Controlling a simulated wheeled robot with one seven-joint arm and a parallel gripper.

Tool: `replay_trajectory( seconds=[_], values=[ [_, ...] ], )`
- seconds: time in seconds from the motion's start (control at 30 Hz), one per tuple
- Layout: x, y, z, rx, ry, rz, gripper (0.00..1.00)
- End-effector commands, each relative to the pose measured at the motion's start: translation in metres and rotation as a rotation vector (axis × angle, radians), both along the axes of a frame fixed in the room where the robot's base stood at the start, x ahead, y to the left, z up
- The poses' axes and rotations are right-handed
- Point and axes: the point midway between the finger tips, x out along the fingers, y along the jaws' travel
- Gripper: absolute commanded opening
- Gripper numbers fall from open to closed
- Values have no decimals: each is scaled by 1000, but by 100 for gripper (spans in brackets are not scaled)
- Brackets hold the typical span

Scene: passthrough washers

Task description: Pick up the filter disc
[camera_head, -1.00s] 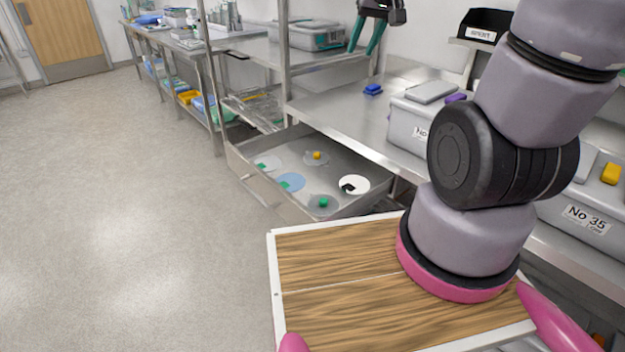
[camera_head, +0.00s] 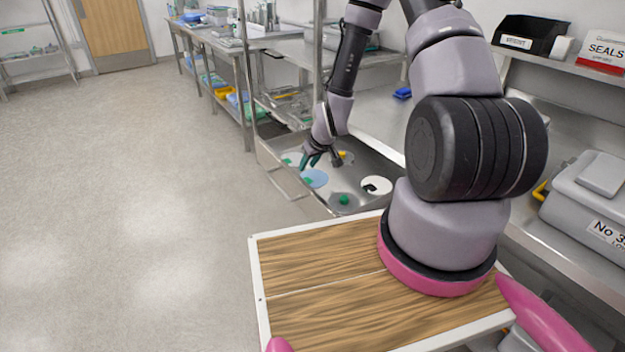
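Several round discs lie in the open steel drawer (camera_head: 357,158). I see a pale disc (camera_head: 289,157) at the left, a blue disc (camera_head: 315,179), a white disc (camera_head: 377,184) with a dark piece on it, and a grey disc with a green knob (camera_head: 344,199). Another disc with a yellow knob (camera_head: 343,154) lies at the back, partly hidden by my gripper. The frame does not show which one is the filter disc. My gripper (camera_head: 319,159) points down over the drawer, near the blue and pale discs. Its fingers look apart with nothing visible between them; contact is unclear.
A steel counter (camera_head: 375,118) with a small blue item (camera_head: 402,93) runs behind the drawer. A grey box (camera_head: 590,195) stands at the right. A wood-topped surface (camera_head: 320,255) lies in front of the drawer. The floor (camera_head: 130,200) at left is clear.

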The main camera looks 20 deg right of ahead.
Motion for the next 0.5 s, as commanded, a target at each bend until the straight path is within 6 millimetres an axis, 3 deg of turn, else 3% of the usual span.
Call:
replay_trajectory(
  seconds=[0.2, 0.5],
  values=[
    [16, 5, -32, 1, 1, 0, 39],
    [30, 8, -55, 1, 0, -2, 39]
  ],
)
